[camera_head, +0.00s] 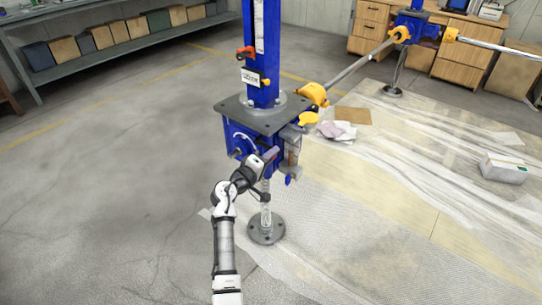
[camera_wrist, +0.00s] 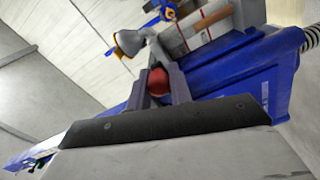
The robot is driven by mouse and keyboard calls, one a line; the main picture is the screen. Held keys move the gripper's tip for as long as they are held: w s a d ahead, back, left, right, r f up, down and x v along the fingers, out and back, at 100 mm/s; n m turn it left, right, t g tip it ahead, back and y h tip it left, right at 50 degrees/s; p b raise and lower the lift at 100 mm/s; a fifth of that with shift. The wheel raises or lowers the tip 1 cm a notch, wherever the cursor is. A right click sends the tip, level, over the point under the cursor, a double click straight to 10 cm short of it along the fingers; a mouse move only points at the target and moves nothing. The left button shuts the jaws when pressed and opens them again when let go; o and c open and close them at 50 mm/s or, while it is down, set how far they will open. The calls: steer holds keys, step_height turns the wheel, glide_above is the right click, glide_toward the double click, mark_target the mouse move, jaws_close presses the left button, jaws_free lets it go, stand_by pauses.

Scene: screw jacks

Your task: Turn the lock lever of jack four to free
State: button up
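The jack is a blue post (camera_head: 264,50) with a grey square plate (camera_head: 262,112) and a blue housing below it. My gripper (camera_head: 270,154) is at the front of this housing, under the plate. In the wrist view a red round knob (camera_wrist: 158,82) fills the gap between the two dark fingers of my gripper (camera_wrist: 158,86). The fingers appear shut on it. No jack number is readable.
A blue housing face (camera_wrist: 245,85) lies close right of the fingers. A grey cone-shaped part (camera_wrist: 130,42) is just beyond them. The jack's round foot (camera_head: 266,229) stands on plastic sheeting. A second jack (camera_head: 414,30) stands behind at right. A shelf (camera_head: 120,50) with bins is at back left. The left floor is clear.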

steer(key=shift+f+b, duration=0.15)
steer(key=shift+b, duration=0.2)
jaws_close()
steer(key=w+a+f+m+b, duration=0.2)
steer(key=m+b, duration=0.7)
steer(key=b, duration=0.8)
steer(key=w+a+f+m+b, duration=0.3)
steer(key=f+m+b, duration=0.3)
steer(key=b, duration=1.1)
steer(key=shift+a+m, duration=0.5)
steer(key=shift+m, duration=1.1)
steer(key=shift+w, duration=0.1)
steer(key=o, duration=0.8)
jaws_free()
steer(key=shift+o, duration=0.2)
steer(key=shift+a, duration=0.1)
